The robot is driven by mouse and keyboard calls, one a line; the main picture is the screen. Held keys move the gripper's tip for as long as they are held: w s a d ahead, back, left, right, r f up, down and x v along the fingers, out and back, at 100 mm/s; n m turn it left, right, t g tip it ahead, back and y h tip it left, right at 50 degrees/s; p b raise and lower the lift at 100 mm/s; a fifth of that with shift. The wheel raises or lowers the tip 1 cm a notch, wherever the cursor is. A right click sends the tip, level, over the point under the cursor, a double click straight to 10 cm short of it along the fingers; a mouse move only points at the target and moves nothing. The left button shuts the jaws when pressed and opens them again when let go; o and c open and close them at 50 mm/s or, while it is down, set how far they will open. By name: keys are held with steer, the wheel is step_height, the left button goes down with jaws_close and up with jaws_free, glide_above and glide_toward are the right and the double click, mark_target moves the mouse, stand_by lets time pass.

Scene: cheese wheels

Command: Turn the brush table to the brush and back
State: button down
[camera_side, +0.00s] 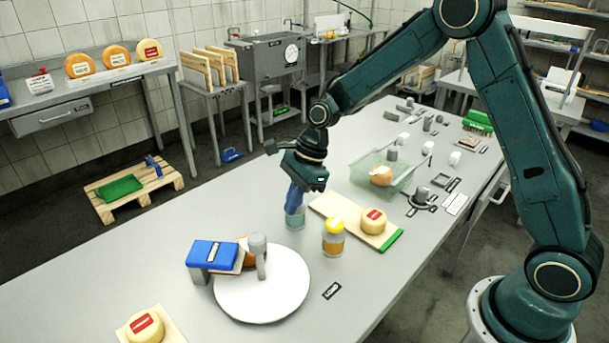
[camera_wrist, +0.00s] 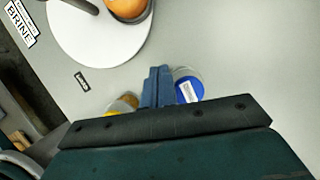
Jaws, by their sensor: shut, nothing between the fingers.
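The brush table is a white round disc (camera_side: 262,296) on the grey worktop, and it fills the upper left of the wrist view (camera_wrist: 85,45). A grey upright peg (camera_side: 258,252) stands on it. An orange cheese wheel (camera_wrist: 127,8) sits on the disc; in the side view it is mostly hidden. The brush, a blue-topped block (camera_side: 212,254), overhangs the disc's back left edge beside the cheese. My gripper (camera_side: 293,208) points down beyond the disc, away from the peg. Its blue fingers (camera_wrist: 157,72) are together and empty.
A blue-lidded jar (camera_wrist: 188,88) is close beside my fingers, and a yellow-lidded jar (camera_side: 334,238) stands to their right. A board with a yellow cheese (camera_side: 372,221) and a clear basin (camera_side: 358,178) lie farther back. The worktop right of the disc is mostly clear.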

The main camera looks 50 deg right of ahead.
steer(key=x, duration=0.5)
steer(key=shift+a+f, duration=0.1)
steer(key=shift+f, duration=0.15)
steer(key=shift+w+a, duration=0.25)
steer(key=shift+a, duration=0.8)
steer(key=shift+w+a, duration=0.25)
steer(key=shift+a, duration=0.65)
steer(key=shift+w+a+n+g, duration=0.3)
steer(key=shift+w+a+n, duration=0.1)
steer(key=shift+n, duration=0.2)
steer(key=shift+w+a+n+g, duration=0.4)
steer(key=shift+w+a+n, duration=0.4)
steer(key=shift+n, duration=0.4)
steer(key=shift+w+a+n+g, duration=0.2)
steer(key=shift+a+n+g, duration=0.05)
steer(key=shift+a+n, duration=0.35)
steer(key=shift+w+a+n+g, duration=0.2)
steer(key=shift+a+n+g, duration=0.05)
steer(key=shift+a+n, duration=0.3)
steer(key=shift+w+a+n+g, duration=0.25)
steer(key=shift+a+n+g, duration=0.15)
steer(key=shift+a+n, duration=0.75)
steer(key=shift+a+n+g+h, duration=0.4)
steer(key=shift+a+n, duration=0.7)
steer(key=shift+n, duration=0.3)
